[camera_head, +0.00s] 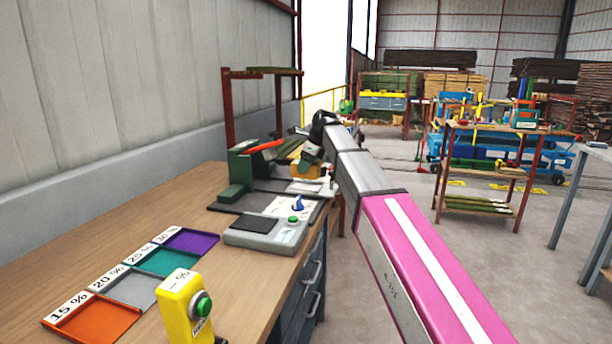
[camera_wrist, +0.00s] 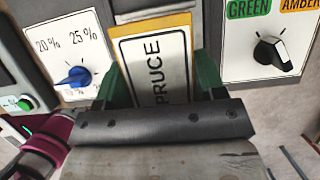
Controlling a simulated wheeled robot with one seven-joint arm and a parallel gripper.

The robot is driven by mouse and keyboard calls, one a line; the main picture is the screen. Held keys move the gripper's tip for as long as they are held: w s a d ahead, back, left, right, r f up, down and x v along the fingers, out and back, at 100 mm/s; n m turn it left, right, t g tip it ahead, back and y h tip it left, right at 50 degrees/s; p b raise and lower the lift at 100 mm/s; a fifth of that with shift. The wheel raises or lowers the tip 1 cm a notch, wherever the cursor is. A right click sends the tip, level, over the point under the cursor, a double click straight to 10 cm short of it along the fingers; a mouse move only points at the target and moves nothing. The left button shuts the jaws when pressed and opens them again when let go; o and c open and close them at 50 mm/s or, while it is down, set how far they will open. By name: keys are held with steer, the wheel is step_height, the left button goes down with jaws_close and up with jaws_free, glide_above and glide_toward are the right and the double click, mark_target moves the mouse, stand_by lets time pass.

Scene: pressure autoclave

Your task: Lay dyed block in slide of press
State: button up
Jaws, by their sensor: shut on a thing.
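My gripper (camera_head: 312,163) is at the far end of the bench, beside the green press (camera_head: 241,168). In the wrist view its green fingers (camera_wrist: 160,84) are shut on a block (camera_wrist: 155,52) with yellow-orange edges and a white label, of which "PRUCE" can be read. In the head view a yellow patch below the gripper appears to be this block (camera_head: 307,172). The press has an orange handle (camera_head: 263,146) and stands on a dark base. The slide of the press cannot be made out clearly, nor whether the block touches anything below.
A control box (camera_head: 265,237) with a blue knob and green button stands in front of the press. A panel with a black knob (camera_wrist: 273,54) is right of the block. Coloured trays (camera_head: 128,287) and a yellow device (camera_head: 185,307) occupy the near bench.

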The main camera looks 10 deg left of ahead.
steer(key=shift+f, duration=1.9)
steer(key=shift+f, duration=0.15)
steer(key=o, duration=1.1)
steer(key=v, duration=1.2)
steer(key=shift+a, duration=0.1)
